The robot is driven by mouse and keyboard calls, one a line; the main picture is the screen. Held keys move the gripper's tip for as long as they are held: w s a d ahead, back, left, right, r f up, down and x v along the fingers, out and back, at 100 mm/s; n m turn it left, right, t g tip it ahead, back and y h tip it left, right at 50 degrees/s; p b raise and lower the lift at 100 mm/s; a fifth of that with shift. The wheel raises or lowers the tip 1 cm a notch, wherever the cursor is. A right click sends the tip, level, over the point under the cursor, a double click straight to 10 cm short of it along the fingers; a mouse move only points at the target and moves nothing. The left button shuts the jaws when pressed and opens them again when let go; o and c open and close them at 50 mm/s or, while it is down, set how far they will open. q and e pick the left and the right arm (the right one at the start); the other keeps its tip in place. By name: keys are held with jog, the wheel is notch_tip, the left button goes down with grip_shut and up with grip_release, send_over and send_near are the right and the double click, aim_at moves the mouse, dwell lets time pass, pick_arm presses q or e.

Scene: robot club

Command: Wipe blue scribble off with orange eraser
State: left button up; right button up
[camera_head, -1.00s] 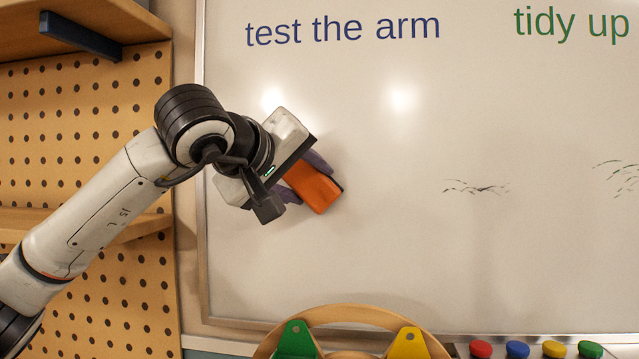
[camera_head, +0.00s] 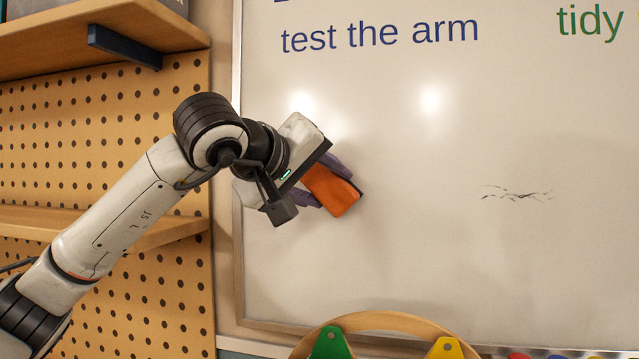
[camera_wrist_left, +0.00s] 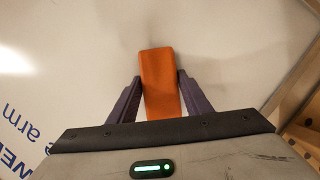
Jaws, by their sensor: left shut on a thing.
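My left gripper (camera_head: 336,189) has purple-grey fingers on either side of the orange eraser (camera_head: 334,191) and is shut on it. The eraser is at the left part of the whiteboard (camera_head: 420,260), against it or very close; I cannot tell if it touches. In the left wrist view the eraser (camera_wrist_left: 160,82) stands out beyond the gripper (camera_wrist_left: 160,77). Faint grey smudges show on the board around it there. No clear blue scribble shows; the eraser hides the board behind it. A small patch of broken dark strokes (camera_head: 517,194) lies to the right. My right gripper is not in view.
Blue writing "test the arm" (camera_head: 380,35) and green writing "tidy" (camera_head: 588,22) are above. A pegboard (camera_head: 110,120) with wooden shelves (camera_head: 105,30) stands left of the board frame. A rounded wooden holder (camera_head: 385,320) with green and yellow items is below. The board's middle is clear.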

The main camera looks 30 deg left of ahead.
pick_arm(q)
jog(key=shift+w+d+p, duration=0.2)
jog(key=shift+w+d, duration=0.1)
jog(key=shift+d, duration=0.9)
jog(key=shift+w+d+p, duration=0.2)
jog(key=shift+w+d, duration=0.15)
jog(key=shift+d, duration=0.9)
jog(key=shift+w+d+p, duration=0.2)
jog(key=shift+w+d, duration=0.1)
jog(key=shift+d, duration=0.9)
jog(key=shift+w+d, duration=0.2)
jog(key=shift+d, duration=0.5)
jog(key=shift+w+d, duration=0.2)
jog(key=shift+d, duration=0.45)
jog(key=shift+a, duration=0.15)
jog(key=shift+s+a+b, duration=0.25)
jog(key=shift+a, duration=0.65)
jog(key=shift+s+a+b, duration=0.2)
jog(key=shift+s+a, duration=0.1)
jog(key=shift+a, duration=0.65)
jog(key=shift+s+a+b, duration=0.25)
jog(key=shift+a, duration=0.65)
jog(key=shift+s+a, duration=0.2)
jog(key=shift+a, duration=0.7)
jog(key=shift+s+a, duration=0.25)
jog(key=shift+a, duration=0.6)
jog(key=shift+s+a, duration=0.2)
jog(key=shift+a, duration=0.7)
